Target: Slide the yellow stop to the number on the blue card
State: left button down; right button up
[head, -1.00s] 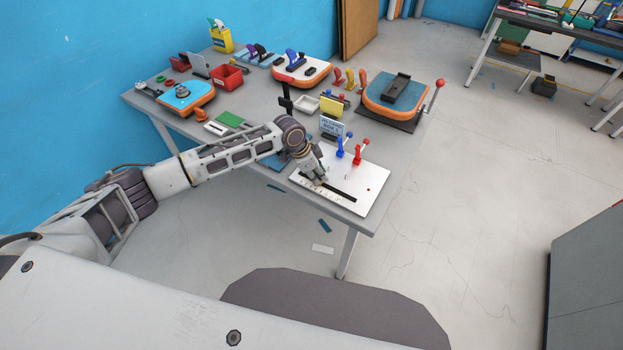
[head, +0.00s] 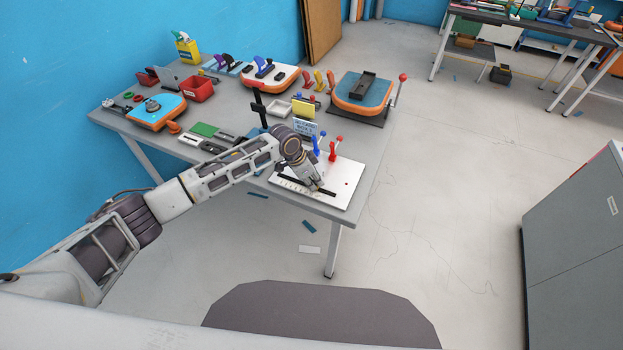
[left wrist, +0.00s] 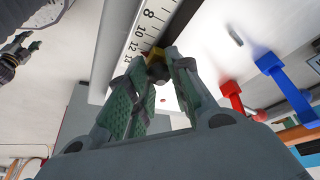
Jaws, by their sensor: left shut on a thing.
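My left gripper (head: 321,188) is at the white plate (head: 345,198) on the near corner of the bench, over the right part of its dark slot (head: 293,182). In the left wrist view the gripper (left wrist: 158,85) is shut on the yellow stop (left wrist: 157,70), which is mostly hidden between the green finger pads. The stop sits beside the number scale (left wrist: 137,38), near the marks around 12 and 14. A pale blue card (head: 303,128) stands behind the plate. Its writing is too small to read.
A blue toggle clamp (head: 317,146) and a red one (head: 334,149) stand at the plate's back edge, close to my left gripper. A yellow card (head: 303,107) stands behind the blue card. Orange-edged boards (head: 362,92) and a red bin (head: 198,89) are farther back.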

pick_arm(q)
jog(key=c, duration=1.3)
grip_release()
jog(key=shift+r, duration=0.1)
jog(key=shift+v, duration=5.9)
jog(key=shift+s, duration=0.1)
